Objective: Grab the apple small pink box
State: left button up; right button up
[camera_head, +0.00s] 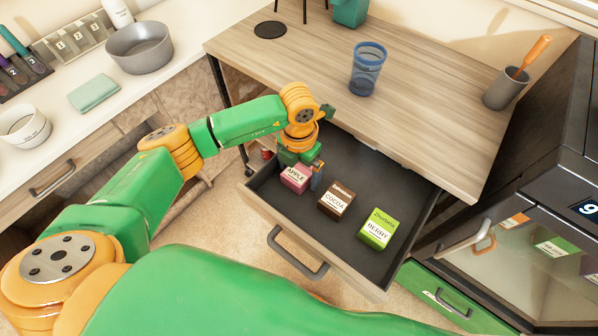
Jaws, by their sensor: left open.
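The small pink box labelled APPLE (295,179) sits in the left part of the open drawer (301,218). My left gripper (303,172) is right over it, pointing down, with its fingers at the box's upper edges and one dark finger beside its right side. The gripper is open; whether the fingers touch the box cannot be told. The gripper hides the box's back part. My right gripper is not in view.
A brown COCOA box (336,200) stands close to the right of the pink box, and a green BERRY box (379,228) further right. The desk top (420,110) overhangs the drawer's back. A blue cup (367,70) stands on it.

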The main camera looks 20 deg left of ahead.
pick_arm(q)
jog(key=shift+r, duration=0.1)
jog(key=c, duration=1.4)
